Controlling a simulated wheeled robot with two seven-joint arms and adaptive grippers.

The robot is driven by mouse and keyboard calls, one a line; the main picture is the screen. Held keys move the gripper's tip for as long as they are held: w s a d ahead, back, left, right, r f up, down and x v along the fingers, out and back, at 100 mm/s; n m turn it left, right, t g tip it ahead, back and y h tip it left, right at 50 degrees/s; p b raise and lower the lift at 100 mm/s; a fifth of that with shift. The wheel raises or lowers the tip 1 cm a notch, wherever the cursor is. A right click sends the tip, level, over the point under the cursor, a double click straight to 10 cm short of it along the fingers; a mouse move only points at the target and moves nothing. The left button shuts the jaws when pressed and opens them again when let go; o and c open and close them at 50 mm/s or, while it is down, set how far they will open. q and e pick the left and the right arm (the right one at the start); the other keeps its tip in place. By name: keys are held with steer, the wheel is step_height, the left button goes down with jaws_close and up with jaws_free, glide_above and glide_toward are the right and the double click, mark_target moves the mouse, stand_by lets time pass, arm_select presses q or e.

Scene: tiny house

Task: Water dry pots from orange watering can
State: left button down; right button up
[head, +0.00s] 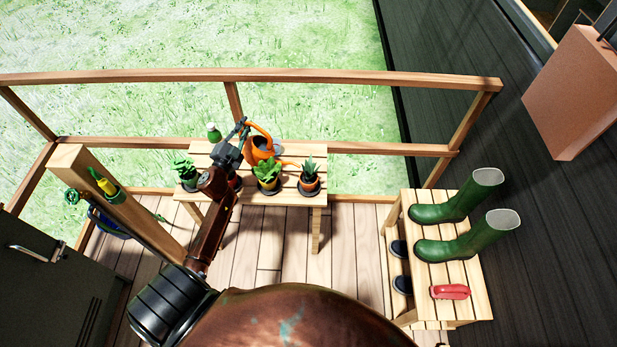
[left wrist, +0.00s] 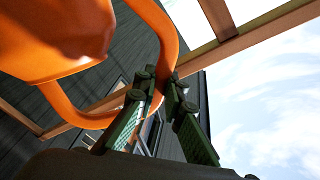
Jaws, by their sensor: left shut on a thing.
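The orange watering can (head: 259,154) is over the slatted bench (head: 312,147), behind the row of pots. My left gripper (head: 244,124) is shut on its handle. In the left wrist view, the can's body (left wrist: 50,40) fills the upper left and its looped handle (left wrist: 167,35) passes between the fingers of my left gripper (left wrist: 158,95). Potted plants stand along the bench: a left pot (head: 189,184), a middle pot (head: 268,185) and a right pot (head: 309,184). Another pot is mostly hidden behind my left arm. I cannot tell which soil is dry. My right gripper is out of view.
A green bottle (head: 213,133) stands at the bench's back left. A wooden railing (head: 370,147) runs behind. Green boots (head: 452,247) and a red object (head: 450,292) sit on a slatted stand at right. A wooden post (head: 120,205) with hanging tools is at left.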

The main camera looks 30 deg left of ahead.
arm_select(q)
steer(key=shift+d+r, duration=0.1)
steer(key=shift+r, duration=0.2)
steer(key=shift+a+f+b, duration=0.25)
steer(key=shift+f, duration=0.3)
steer(key=shift+a+f+b, duration=0.25)
steer(key=shift+f, duration=0.25)
steer(key=a+f+n+p, duration=0.1)
steer(key=a+n+p, duration=0.2)
steer(key=a, duration=0.3)
steer(key=shift+s+a+n+p, duration=0.2)
steer(key=shift+s+n+p, duration=0.2)
steer(key=shift+n, duration=0.4)
